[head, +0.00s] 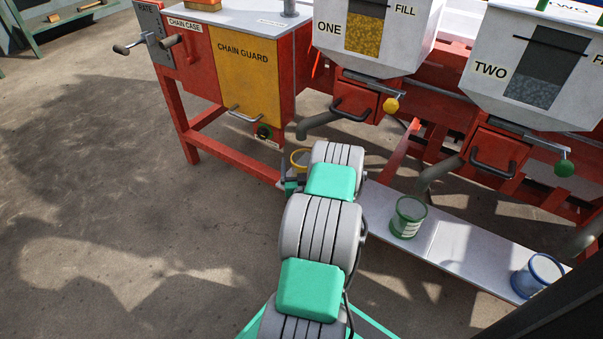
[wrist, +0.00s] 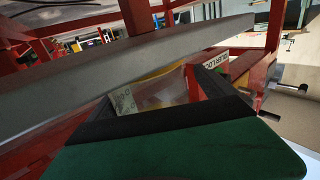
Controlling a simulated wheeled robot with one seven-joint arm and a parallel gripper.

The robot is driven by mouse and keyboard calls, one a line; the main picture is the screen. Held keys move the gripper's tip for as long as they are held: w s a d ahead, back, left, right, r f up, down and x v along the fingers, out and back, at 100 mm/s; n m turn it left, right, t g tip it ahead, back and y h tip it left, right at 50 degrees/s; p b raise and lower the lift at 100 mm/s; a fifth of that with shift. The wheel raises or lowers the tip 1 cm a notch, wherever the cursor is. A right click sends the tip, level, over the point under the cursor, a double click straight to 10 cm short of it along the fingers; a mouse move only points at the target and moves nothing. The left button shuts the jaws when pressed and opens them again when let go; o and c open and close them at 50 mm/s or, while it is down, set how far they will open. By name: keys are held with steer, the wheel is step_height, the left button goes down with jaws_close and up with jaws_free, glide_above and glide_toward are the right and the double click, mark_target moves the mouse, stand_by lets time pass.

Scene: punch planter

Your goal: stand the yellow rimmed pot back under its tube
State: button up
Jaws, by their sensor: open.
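The yellow rimmed pot (head: 299,158) shows in the head view just left of my arm, partly hidden by it. It is near the left end of the pale shelf, below and left of the grey tube of hopper ONE (head: 318,124). My gripper (head: 289,181) is at the pot, mostly hidden behind my arm. In the wrist view my gripper (wrist: 148,88) is open, with dark fingers on either side of the pot (wrist: 165,93), whose yellow rim and pale label show between them. I cannot tell whether the fingers touch it or whether it stands upright.
The pale shelf (head: 450,240) carries a green pot (head: 408,217) under hopper TWO's tube and a blue pot (head: 537,276) farther right. A long grey board (wrist: 130,65) crosses the wrist view close to the fingers. Red frame legs (head: 181,125) stand behind. The floor at left is clear.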

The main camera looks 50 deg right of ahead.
steer(key=b+v, duration=0.1)
steer(key=v, duration=1.1)
